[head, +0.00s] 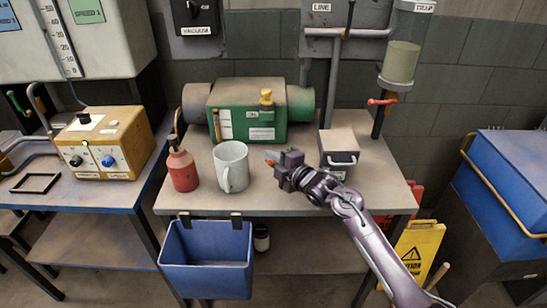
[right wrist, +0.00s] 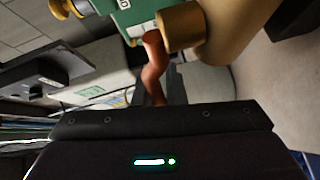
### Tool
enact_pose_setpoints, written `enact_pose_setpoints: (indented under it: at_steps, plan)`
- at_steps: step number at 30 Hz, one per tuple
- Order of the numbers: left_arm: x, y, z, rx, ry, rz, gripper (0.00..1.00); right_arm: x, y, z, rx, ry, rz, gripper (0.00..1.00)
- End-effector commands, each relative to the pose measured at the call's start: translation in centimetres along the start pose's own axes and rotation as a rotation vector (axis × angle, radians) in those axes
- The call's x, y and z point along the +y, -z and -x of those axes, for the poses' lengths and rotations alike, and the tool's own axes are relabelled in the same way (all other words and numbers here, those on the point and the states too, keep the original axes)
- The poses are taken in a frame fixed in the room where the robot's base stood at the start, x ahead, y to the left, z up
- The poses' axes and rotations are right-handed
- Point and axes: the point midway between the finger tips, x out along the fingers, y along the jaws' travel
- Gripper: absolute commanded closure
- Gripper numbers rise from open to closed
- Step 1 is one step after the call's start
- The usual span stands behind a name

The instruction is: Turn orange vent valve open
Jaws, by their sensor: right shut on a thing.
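The orange vent valve lever (head: 271,162) shows as a small orange piece in front of the green pump (head: 262,112), at the tips of my right gripper (head: 280,162). In the right wrist view the lever (right wrist: 153,62) is a curved orange-red handle running from a brass fitting (right wrist: 181,26) down between my gripper's fingers. My right gripper is shut on this lever. The fingers hide its lower end. The green pump body (right wrist: 133,12) is beside the fitting. My left gripper is not in view.
A grey mug (head: 231,168) and a red oil bottle (head: 182,170) stand left of my gripper. A grey box with a handle (head: 339,147) stands close on the right. A blue bin (head: 206,262) hangs at the bench front. A red-handled valve (head: 382,102) is on the right pipe.

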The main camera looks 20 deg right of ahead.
Motion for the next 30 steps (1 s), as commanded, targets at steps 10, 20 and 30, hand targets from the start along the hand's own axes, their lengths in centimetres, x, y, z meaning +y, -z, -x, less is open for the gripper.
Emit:
enact_pose_setpoints:
  at_steps: [10, 20, 30]
  plan:
    - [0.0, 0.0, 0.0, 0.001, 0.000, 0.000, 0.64, 0.0, 0.4, -0.1, 0.007, -0.001, -0.003, 0.74]
    - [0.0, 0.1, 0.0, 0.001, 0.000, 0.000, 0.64, -0.1, 0.2, 0.0, 0.002, 0.000, -0.002, 0.68]
    - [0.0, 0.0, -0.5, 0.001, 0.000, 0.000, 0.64, -0.3, 0.2, 4.4, 0.002, 0.002, 0.001, 0.68]
